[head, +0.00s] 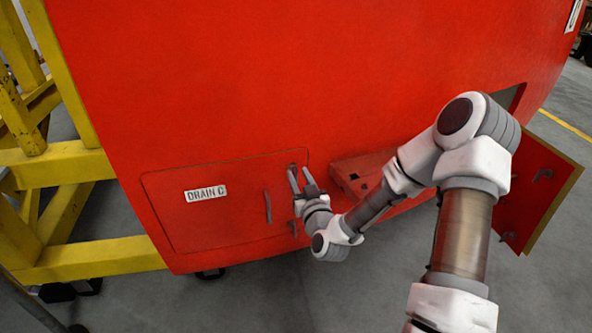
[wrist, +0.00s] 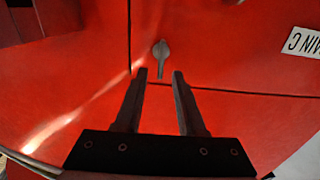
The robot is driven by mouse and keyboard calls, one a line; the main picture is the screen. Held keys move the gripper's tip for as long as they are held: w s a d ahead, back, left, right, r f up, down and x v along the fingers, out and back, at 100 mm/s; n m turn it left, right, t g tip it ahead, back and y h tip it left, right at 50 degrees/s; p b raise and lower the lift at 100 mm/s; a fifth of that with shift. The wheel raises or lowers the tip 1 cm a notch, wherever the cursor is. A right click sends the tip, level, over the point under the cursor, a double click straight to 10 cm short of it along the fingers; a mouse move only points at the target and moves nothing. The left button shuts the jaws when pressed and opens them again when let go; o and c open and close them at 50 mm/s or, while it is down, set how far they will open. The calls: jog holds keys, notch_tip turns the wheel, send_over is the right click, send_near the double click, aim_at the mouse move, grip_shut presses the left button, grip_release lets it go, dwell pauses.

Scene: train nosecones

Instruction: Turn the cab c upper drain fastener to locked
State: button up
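The red drain C door (head: 220,225) is closed flush in the red cab side, with its white label (head: 206,194) at upper left. The upper drain fastener (head: 292,167) is a small grey knob at the door's upper right corner. In the wrist view the fastener (wrist: 161,52) has a round head and a narrow tail pointing down the picture across the seam. My gripper (head: 301,178) is open. Its fingertips (wrist: 160,73) lie either side of the tail in the wrist view, with gaps on both sides; I cannot tell the depth.
A grey handle (head: 268,206) and a lower fastener (head: 292,228) are on the door's right side. A red ledge-like part (head: 360,172) lies right of the door. An open red flap (head: 538,190) hangs at far right. Yellow stand beams (head: 65,160) are at left.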

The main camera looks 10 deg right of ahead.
aim_at(297, 172)
jog(key=shift+w+a, duration=0.1)
jog(key=shift+w, duration=1.4)
grip_shut()
